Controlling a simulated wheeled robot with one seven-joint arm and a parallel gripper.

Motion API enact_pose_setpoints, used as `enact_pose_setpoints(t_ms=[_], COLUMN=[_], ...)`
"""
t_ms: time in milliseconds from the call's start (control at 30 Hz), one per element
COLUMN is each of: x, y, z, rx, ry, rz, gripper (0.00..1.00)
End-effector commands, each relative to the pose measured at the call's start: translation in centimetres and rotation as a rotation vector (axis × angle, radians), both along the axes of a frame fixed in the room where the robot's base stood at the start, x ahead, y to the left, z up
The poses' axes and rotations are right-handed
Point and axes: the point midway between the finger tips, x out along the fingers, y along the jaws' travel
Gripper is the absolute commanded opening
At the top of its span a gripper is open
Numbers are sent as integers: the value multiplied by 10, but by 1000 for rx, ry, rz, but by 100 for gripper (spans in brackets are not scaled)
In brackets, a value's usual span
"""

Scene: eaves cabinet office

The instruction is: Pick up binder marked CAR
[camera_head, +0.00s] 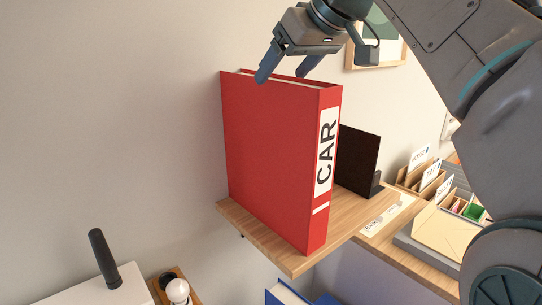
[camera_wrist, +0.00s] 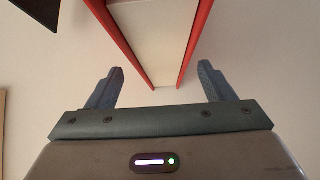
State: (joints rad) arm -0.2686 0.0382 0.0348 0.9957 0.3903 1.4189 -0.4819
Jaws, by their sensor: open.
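The red binder marked CAR (camera_head: 270,160) stands upright on the wooden shelf (camera_head: 285,256), its white CAR label (camera_head: 326,150) on the spine facing front right. My gripper (camera_head: 285,72) is open at the binder's top edge, toward its back end. One finger overlaps the near cover's top edge; the other shows beyond the binder. In the wrist view, the open fingers of my gripper (camera_wrist: 160,72) lie to either side of the far end of the binder's red covers (camera_wrist: 194,40), with gaps and no visible contact. How far the fingertips reach down is unclear.
A black bookend (camera_head: 357,160) stands behind the binder to the right. Wooden organizers with cards (camera_head: 424,178) are farther right. Blue binders (camera_head: 290,292) sit below the shelf. A framed picture (camera_head: 378,50) hangs behind my arm. The wall left of the binder is clear.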

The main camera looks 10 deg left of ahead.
Motion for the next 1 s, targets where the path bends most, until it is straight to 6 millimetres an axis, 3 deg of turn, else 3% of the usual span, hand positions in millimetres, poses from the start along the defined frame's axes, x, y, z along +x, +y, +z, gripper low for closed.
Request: enact_pose_setpoints(t_ms=[500, 733, 767, 1000], x=[24, 25, 25, 25], y=[31, 32, 32, 31], z=[-36, -38, -38, -38], rx=[1, 0, 0, 0], ry=[-1, -1, -1, -1], rz=[-4, -5, -5, -5], gripper=[75, 75, 73, 6])
